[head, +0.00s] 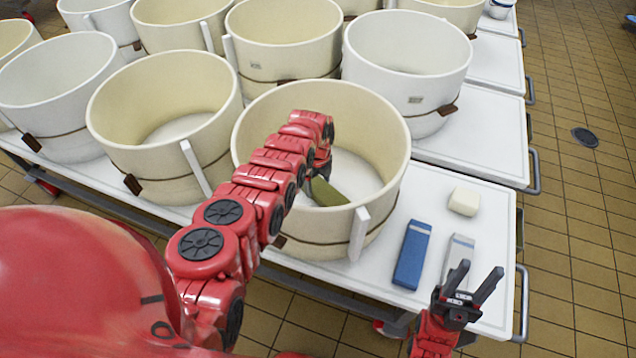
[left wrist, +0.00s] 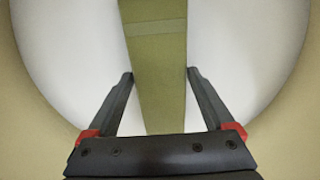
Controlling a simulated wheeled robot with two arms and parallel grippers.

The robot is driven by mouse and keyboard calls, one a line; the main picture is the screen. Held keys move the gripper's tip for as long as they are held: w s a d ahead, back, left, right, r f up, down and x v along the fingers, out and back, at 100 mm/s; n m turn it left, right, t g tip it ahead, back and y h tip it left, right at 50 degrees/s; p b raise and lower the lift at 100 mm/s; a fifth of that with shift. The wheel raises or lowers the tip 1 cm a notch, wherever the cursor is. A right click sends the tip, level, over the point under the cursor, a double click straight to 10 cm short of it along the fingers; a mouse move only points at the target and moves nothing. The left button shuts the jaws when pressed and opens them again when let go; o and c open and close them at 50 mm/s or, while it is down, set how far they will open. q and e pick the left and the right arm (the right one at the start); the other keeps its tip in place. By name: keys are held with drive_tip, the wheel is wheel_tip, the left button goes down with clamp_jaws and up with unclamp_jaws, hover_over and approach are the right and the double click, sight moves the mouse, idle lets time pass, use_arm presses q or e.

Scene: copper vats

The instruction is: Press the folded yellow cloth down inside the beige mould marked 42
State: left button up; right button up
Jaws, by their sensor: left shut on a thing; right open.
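A beige mould (head: 388,150) stands at the front of the table, and my left arm reaches down into it. I cannot read a number on it. The folded cloth, olive yellow (head: 328,192), is inside the mould, partly hidden behind my arm. In the left wrist view the cloth (left wrist: 156,45) is a long strip over the mould's white floor. My left gripper (left wrist: 159,74) is shut on the cloth, one finger on each side. I cannot tell whether the cloth touches the floor. My right gripper (head: 476,280) is open and empty over the table's right front.
Several beige and white moulds stand close behind and to the left, including a white one (head: 408,60). A blue block (head: 411,255), a pale grey block (head: 458,258) and a cream block (head: 464,201) lie right of the mould. The tiled floor at right is mostly clear.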

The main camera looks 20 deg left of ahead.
use_arm(q)
drive_tip(key=shift+f+b, duration=0.3)
idle(1.3)
